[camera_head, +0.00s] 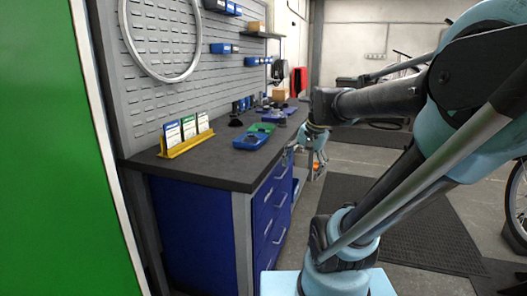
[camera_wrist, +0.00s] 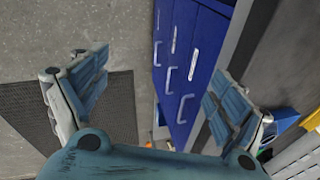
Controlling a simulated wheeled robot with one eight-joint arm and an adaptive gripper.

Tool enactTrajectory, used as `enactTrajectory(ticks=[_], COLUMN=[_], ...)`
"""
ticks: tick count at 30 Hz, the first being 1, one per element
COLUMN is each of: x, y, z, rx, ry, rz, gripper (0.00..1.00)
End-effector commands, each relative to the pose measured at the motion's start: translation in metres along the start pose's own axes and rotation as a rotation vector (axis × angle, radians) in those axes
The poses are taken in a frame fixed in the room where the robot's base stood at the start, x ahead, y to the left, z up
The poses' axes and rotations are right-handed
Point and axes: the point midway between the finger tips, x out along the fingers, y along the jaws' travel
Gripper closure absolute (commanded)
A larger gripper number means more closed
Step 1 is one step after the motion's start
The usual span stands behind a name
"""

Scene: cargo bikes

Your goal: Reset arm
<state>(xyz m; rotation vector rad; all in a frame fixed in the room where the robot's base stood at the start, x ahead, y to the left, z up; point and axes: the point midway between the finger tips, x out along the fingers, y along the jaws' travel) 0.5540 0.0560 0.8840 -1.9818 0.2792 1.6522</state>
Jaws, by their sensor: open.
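My arm reaches across the right half of the head view, with my gripper (camera_head: 315,160) in front of the far end of the workbench. In the wrist view my gripper (camera_wrist: 156,92) shows two widely parted blue-grey fingers with nothing between them. Blue drawers (camera_wrist: 188,70) with pale handles show beyond the gap. The gripper is apart from the drawers as far as I can tell.
A pegboard stands behind. A green panel (camera_head: 50,160) fills the left. Dark matting (camera_head: 430,235) covers open floor on the right.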

Motion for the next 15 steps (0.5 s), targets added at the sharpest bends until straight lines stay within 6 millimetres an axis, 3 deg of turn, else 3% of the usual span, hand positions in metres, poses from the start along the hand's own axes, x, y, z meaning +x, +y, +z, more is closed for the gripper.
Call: enactTrajectory(ticks=[1, 9, 15], x=[0.008, 0.048, 0.071], y=[0.017, 0.093, 0.128], z=[0.011, 0.059, 0.081], rx=[-0.054, -0.37, -0.528], ry=[0.006, 0.022, 0.016], rz=[0.018, 0.118, 0.171], gripper=[0.1, 0.1, 0.1])
